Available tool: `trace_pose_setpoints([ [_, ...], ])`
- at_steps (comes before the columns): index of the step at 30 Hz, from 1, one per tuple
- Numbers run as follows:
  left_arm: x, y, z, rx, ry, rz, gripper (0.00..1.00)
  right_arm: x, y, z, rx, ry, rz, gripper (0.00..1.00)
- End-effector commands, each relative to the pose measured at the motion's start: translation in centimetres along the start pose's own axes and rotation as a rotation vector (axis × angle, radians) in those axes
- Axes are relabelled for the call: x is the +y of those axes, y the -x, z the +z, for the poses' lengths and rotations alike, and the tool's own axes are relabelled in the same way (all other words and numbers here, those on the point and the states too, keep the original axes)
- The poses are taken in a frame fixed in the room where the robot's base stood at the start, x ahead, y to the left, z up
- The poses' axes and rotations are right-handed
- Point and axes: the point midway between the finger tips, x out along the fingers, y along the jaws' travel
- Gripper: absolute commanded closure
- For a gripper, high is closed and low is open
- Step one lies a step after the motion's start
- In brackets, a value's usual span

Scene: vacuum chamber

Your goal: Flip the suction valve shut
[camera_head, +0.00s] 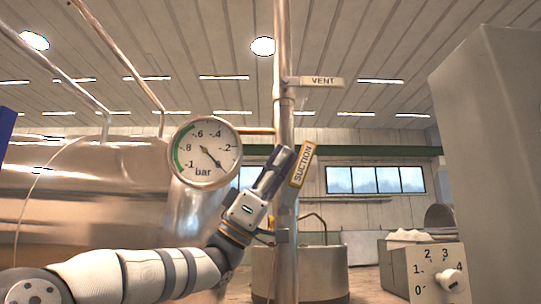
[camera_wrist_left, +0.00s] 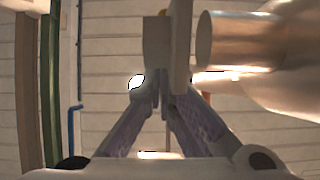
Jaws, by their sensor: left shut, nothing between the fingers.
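The suction valve's lever (camera_head: 301,165), with a yellow-edged plate reading SUCTION, is tilted, its upper end leaning right of the vertical pipe (camera_head: 284,60). My left gripper (camera_head: 283,153) is shut and empty, pointing up and right in front of the pipe. Its tips are close to the left side of the suction plate; I cannot tell whether they touch it. In the left wrist view the fingers (camera_wrist_left: 160,92) converge by a grey upright piece, and a metal cylinder (camera_wrist_left: 228,42) lies to the right. My right gripper is not in view.
A VENT lever (camera_head: 322,81) sticks out level to the right, higher on the pipe. A round bar gauge (camera_head: 205,152) is left of the pipe, before a large metal tank (camera_head: 80,190). A numbered dial box (camera_head: 430,276) and tall grey cabinet (camera_head: 490,150) stand right.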

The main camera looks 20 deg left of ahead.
Motion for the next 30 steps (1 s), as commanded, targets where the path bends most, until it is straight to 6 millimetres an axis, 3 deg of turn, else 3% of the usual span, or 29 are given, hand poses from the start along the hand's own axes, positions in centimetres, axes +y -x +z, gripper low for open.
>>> trace_pose_setpoints([
  [12,0.1,-1.1,1.1,-0.200,-0.003,0.002,1.00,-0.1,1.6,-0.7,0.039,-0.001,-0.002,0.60],
  [30,0.0,-1.0,1.5,-0.234,-0.001,-0.001,1.00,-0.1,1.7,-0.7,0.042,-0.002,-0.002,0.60],
])
